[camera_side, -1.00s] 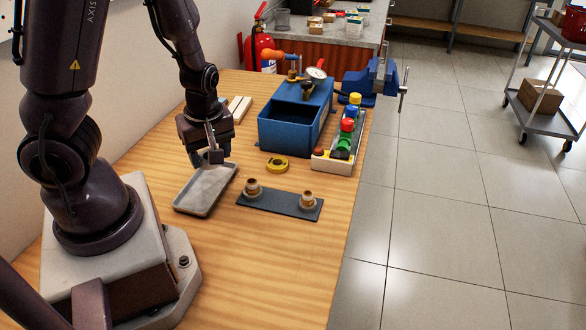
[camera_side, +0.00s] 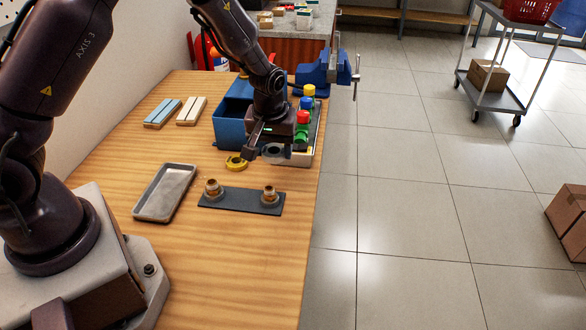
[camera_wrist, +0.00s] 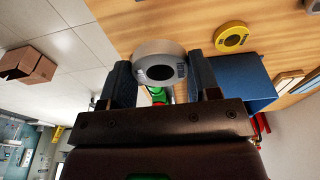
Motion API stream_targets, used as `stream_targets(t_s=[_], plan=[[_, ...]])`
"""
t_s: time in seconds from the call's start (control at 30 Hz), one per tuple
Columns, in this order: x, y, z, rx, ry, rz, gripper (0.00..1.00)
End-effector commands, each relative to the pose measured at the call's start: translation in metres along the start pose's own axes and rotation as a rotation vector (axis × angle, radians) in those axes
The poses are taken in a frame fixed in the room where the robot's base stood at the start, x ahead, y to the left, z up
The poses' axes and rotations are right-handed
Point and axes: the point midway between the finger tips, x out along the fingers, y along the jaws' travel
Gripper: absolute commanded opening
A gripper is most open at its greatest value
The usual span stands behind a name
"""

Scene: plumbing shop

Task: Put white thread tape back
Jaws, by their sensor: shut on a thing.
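The white thread tape (camera_wrist: 160,64) is a pale ring-shaped roll between my fingers in the wrist view. It also shows in the side view (camera_side: 275,151), partly covered by my gripper. My gripper (camera_side: 264,152) is shut on it and holds it near the front end of the rack (camera_side: 301,158), which carries several coloured items in a row. I cannot tell whether the tape touches the rack. A yellow tape roll (camera_side: 236,162) lies on the table just left of my gripper; it also shows in the wrist view (camera_wrist: 231,38).
A blue toolbox (camera_side: 230,128) stands behind and left of my gripper. A dark plate (camera_side: 240,201) with two brass fittings and an empty grey tray (camera_side: 165,193) lie nearer the camera. A blue vise (camera_side: 325,68) is at the table's far end.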

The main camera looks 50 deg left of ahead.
Motion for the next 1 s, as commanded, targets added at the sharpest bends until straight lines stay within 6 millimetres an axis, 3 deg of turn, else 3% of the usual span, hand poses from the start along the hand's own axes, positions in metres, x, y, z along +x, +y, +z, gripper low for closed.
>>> stream_targets(t_s=[0.2, 0.47, 0.63, 1.0], plan=[[0.044, 0.022, -0.023, -0.002, -0.002, -0.002, 0.34], [0.066, 0.033, -0.034, -0.002, 0.0, -0.001, 0.34], [0.09, 0.034, -0.032, -0.003, -0.002, -0.003, 0.34], [0.099, 0.035, -0.031, -0.003, 0.001, 0.001, 0.34]])
